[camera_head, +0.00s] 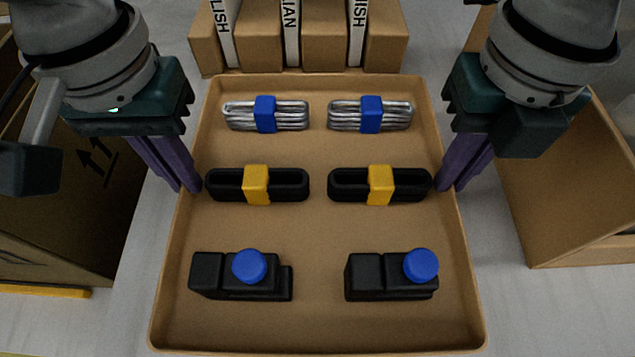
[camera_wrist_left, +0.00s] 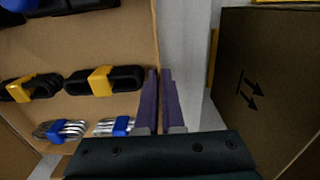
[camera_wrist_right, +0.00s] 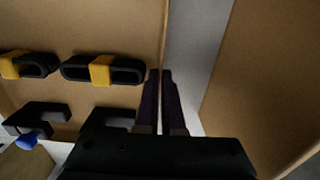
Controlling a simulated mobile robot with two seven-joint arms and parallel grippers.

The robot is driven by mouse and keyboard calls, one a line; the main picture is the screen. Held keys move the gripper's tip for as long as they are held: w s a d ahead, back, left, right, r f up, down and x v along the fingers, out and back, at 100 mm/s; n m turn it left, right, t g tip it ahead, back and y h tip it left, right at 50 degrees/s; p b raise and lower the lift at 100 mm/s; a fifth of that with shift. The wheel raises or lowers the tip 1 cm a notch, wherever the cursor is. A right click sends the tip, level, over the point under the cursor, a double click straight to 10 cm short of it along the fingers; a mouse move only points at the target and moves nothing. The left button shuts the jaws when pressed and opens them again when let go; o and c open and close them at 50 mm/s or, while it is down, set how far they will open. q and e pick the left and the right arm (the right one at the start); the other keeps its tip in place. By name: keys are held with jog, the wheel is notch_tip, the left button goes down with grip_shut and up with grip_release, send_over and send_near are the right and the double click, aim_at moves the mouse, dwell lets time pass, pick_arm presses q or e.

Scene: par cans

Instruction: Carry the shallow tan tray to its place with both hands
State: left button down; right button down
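The shallow tan tray (camera_head: 317,225) fills the middle of the head view. It holds two silver bundles with blue bands, two black loops with yellow bands and two black blocks with blue knobs. My left gripper (camera_head: 191,187) is at the tray's left wall, its purple fingers close together with the rim between them; the left wrist view shows the fingers (camera_wrist_left: 159,75) there. My right gripper (camera_head: 447,187) is at the right wall in the same way, also in the right wrist view (camera_wrist_right: 160,75). Whether the tray is off the surface below I cannot tell.
Cardboard boxes with printed white strips (camera_head: 325,45) stand just behind the tray. An open cardboard box (camera_head: 60,225) is on the left, another box (camera_head: 560,190) on the right. Narrow strips of pale grey surface (camera_head: 510,310) lie free on both sides.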

pick_arm(q)
jog(key=shift+r, duration=0.15)
pick_arm(e)
jog(key=shift+r, duration=0.15)
